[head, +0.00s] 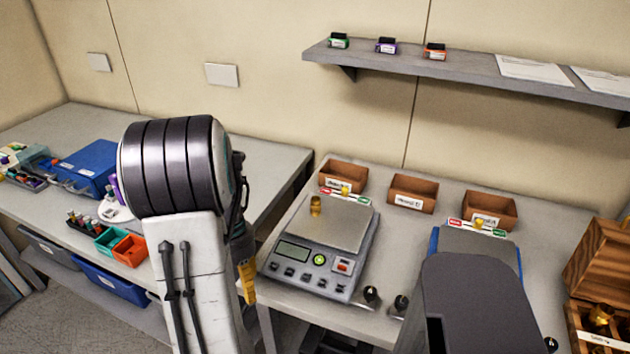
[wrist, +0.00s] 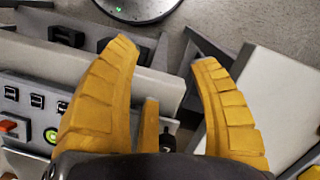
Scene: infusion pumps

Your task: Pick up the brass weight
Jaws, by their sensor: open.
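A small brass weight (head: 316,206) stands upright on the left part of the pan of the grey balance (head: 290,262). Another brass weight (head: 600,315) sits in the wooden box (head: 572,318) at the right edge. My gripper (wrist: 166,55) is open, its yellow fingers spread with nothing held between them. In the head view its yellow finger (head: 247,282) shows just left of the balance, beside the table edge and mostly hidden behind my arm. The wrist view shows the balance's button panel (wrist: 30,115) left of the fingers; no brass weight can be made out there.
Brown bins (head: 413,193) line the back of the table. A second, blue-sided device (head: 470,242) stands right of the balance, partly hidden. Small black knobs (head: 371,296) stand at the front. A shelf (head: 460,72) overhangs the back. A gap separates the left bench (head: 262,165).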

